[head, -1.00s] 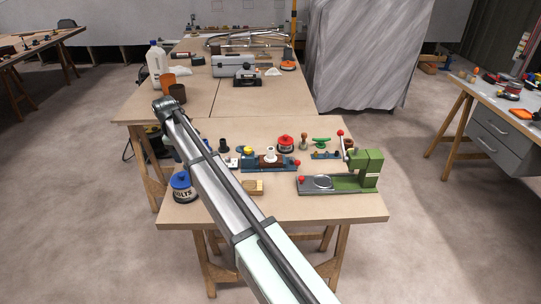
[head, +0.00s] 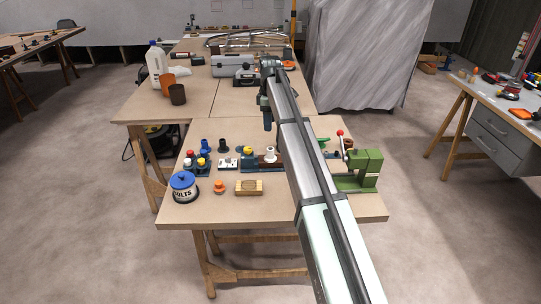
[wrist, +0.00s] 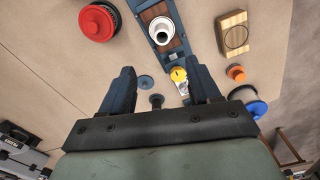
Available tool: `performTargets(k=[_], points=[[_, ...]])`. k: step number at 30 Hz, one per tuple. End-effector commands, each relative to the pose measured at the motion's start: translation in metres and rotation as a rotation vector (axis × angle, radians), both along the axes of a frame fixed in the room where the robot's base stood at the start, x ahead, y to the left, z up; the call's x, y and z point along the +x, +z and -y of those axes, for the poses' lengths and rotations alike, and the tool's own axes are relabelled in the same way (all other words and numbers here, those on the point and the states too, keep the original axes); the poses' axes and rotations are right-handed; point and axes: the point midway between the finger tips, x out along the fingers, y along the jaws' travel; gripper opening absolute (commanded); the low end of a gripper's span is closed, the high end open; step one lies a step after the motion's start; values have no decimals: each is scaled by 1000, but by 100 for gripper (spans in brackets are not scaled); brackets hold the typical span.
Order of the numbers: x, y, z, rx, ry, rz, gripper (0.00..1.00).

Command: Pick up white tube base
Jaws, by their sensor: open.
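The white tube base (head: 270,153) is a short, round white piece with a dark opening. It stands upright on a blue fixture with a brown wooden top (head: 249,161) on the near bench. In the wrist view, the tube base (wrist: 162,40) is near the top centre, beyond my fingertips, on the same fixture (wrist: 163,12). My gripper (wrist: 160,72) is open and empty, its two dark blue fingers apart. In the head view my gripper (head: 267,118) hangs above and behind the fixture. My arm hides the fixture's right part.
A green press (head: 368,168) stands right. The front bench edge is clear.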

Motion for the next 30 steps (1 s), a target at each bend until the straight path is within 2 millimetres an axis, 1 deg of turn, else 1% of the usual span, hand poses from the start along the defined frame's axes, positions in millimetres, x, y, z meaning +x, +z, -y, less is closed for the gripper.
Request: performTargets(k=[5, 12, 15, 23, 26, 30], points=[[-1, -21, -1, 0, 0, -1, 62], [-1, -62, -1, -1, 0, -1, 62], [-1, -75, -1, 0, 0, 0, 62], [-2, -88, 0, 0, 0, 1, 62], [-4, -98, 1, 0, 0, 1, 62], [-6, -117, 2, 0, 0, 0, 62]])
